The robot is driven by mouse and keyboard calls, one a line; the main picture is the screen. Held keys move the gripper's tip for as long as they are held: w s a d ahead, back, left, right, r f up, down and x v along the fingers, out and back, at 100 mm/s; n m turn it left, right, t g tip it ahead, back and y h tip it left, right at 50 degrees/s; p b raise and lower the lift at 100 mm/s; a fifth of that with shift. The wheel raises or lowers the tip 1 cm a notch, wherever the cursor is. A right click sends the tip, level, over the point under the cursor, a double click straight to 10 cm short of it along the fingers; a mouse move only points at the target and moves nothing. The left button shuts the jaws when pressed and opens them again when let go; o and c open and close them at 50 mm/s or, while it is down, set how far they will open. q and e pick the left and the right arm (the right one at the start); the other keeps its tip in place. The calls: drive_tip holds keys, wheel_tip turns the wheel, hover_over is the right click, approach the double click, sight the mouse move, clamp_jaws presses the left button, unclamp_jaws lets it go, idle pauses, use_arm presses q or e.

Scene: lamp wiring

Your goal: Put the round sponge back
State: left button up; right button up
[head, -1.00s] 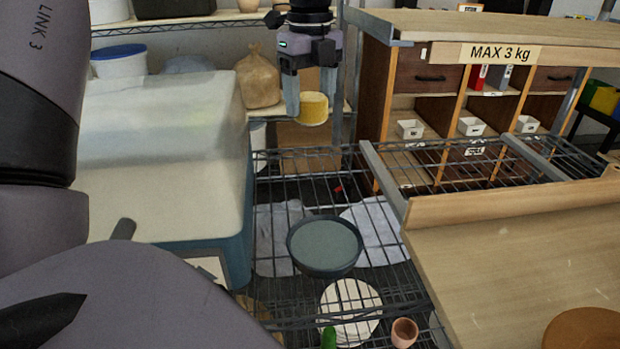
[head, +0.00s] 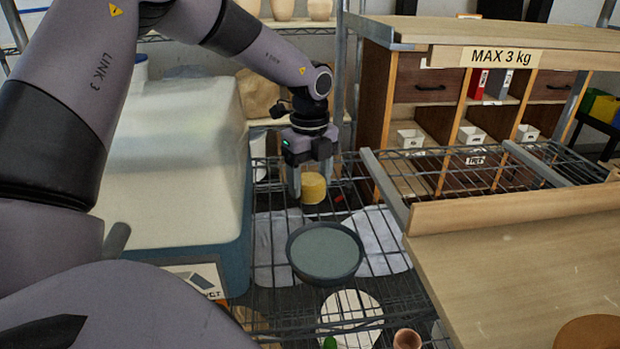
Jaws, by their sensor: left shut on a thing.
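The round sponge (head: 313,188) is a short yellow cylinder in the middle of the head view. My left gripper (head: 311,186) points down and is shut on it, with a finger on each side. The sponge is over the back part of the wire rack, behind a round dark-rimmed bowl (head: 325,281) with a grey-green inside. Whether the sponge touches the rack wires is hard to tell. My right gripper is not in view.
A large pale bin (head: 170,150) stands to the left of the wire rack (head: 385,300). A wooden board (head: 530,270) with a raised edge lies at the right. Wooden cubbies (head: 430,120) stand behind. Below the bowl are a white disc (head: 350,312) and a clay pot (head: 407,339).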

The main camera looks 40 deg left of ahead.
sight(313, 178)
use_arm(q)
drive_tip(key=shift+f+b, duration=0.2)
drive_tip(key=shift+b, duration=0.1)
drive_tip(key=o, duration=0.9)
drive_tip(key=shift+r, duration=0.1)
drive_tip(key=shift+r+p, duration=0.15)
drive_tip(key=shift+p, duration=0.45)
drive_tip(key=r, duration=0.7)
drive_tip(key=shift+w+d, duration=0.15)
drive_tip(key=shift+w, duration=0.2)
drive_tip(key=shift+f, duration=0.1)
